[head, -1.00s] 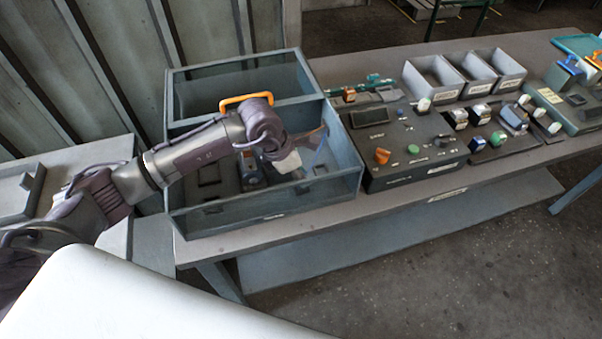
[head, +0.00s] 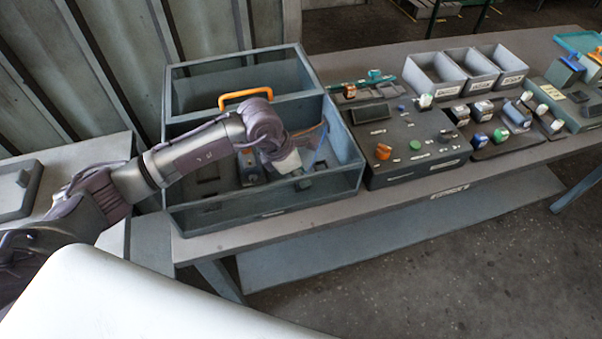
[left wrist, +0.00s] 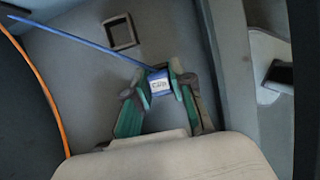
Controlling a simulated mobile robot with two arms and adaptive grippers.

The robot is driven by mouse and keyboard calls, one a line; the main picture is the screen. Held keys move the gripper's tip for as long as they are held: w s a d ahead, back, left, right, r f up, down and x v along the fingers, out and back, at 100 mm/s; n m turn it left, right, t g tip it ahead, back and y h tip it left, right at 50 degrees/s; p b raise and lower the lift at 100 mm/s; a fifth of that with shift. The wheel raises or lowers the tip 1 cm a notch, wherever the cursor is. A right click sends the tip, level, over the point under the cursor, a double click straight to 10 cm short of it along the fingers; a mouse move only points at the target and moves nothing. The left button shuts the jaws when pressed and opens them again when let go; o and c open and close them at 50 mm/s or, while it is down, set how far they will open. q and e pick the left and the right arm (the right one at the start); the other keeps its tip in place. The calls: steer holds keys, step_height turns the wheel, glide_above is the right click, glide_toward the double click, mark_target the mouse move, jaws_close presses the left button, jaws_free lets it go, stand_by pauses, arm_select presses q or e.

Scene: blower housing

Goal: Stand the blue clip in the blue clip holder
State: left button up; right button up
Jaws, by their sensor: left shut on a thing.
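My left gripper (left wrist: 159,86) is shut on the blue clip (left wrist: 158,75), a small blue block with a white label, in the left wrist view. A long thin blue strip runs from it to the upper left. In the head view my left gripper (head: 303,180) reaches down inside the grey-blue open box, and the clip is too small there to tell apart. A square frame with a dark opening (left wrist: 121,32) sits on the box floor beyond the clip, apart from it. I cannot tell whether this is the blue clip holder. My right gripper is not in view.
The box (head: 222,218) has upright walls close around the gripper. In the left wrist view a wall (left wrist: 232,75) stands right of the fingers, and a dark orange-edged shape (left wrist: 22,100) lies left. A control panel (head: 410,140) and grey bins (head: 435,75) stand right of the box.

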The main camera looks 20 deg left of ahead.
arm_select(q)
steer(key=o, duration=0.9)
steer(key=shift+o, duration=0.2)
steer(key=shift+f, duration=0.1)
steer(key=v, duration=1.2)
steer(key=shift+a+f, duration=0.1)
